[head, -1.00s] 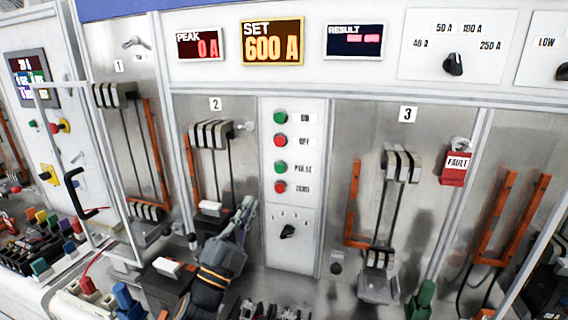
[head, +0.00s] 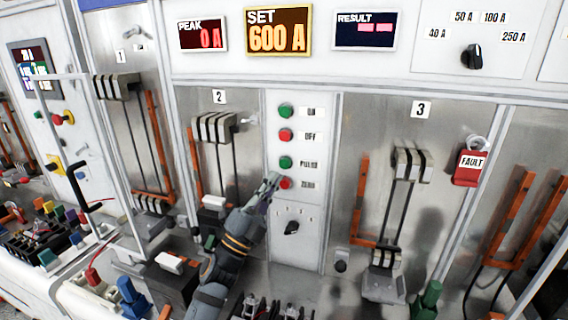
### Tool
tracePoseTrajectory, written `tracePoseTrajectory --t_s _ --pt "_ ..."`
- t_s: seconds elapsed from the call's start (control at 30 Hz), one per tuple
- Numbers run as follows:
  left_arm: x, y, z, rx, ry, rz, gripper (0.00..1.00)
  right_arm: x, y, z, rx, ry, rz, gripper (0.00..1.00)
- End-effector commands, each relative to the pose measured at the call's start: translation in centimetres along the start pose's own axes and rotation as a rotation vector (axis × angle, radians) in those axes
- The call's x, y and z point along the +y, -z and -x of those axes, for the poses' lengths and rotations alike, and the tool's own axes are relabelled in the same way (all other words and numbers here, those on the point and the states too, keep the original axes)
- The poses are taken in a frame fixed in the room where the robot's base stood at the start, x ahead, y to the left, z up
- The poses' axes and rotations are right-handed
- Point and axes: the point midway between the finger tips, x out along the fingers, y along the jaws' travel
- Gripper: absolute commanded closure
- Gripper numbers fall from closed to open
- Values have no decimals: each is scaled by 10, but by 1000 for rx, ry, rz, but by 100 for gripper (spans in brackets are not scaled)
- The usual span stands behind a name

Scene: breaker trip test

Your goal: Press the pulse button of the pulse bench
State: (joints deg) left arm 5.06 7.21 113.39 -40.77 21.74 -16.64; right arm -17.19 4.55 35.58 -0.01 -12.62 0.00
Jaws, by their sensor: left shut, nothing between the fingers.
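The pulse button (head: 285,162) is a green round button on the white button panel (head: 296,255), third from the top, with its label to the right. My left gripper (head: 272,181) is shut and empty. Its fingertips are just below and left of the pulse button in the picture, beside the red zero button (head: 285,184). I cannot tell whether the fingertips touch the panel. The on button (head: 286,111) and the off button (head: 286,135) are above. The displays read peak 0 A (head: 202,36) and set 600 A (head: 278,31). My right gripper is not in view.
A black selector knob (head: 292,228) sits below the buttons. Bay 2's breaker (head: 214,127) is left of the panel, bay 3's breaker (head: 412,163) right. A red fault tag (head: 470,167) hangs further right. Loose parts crowd the bench's front.

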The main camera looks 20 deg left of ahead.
Motion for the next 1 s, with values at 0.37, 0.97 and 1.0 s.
tracePoseTrajectory --t_s 0.37,0.97,1.0 --pt "20 -20 -27 0 0 1 100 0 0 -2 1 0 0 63" --pt "22 -21 -29 0 0 1 100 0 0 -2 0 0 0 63" --pt "22 -21 -29 0 0 1 100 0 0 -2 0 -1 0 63"
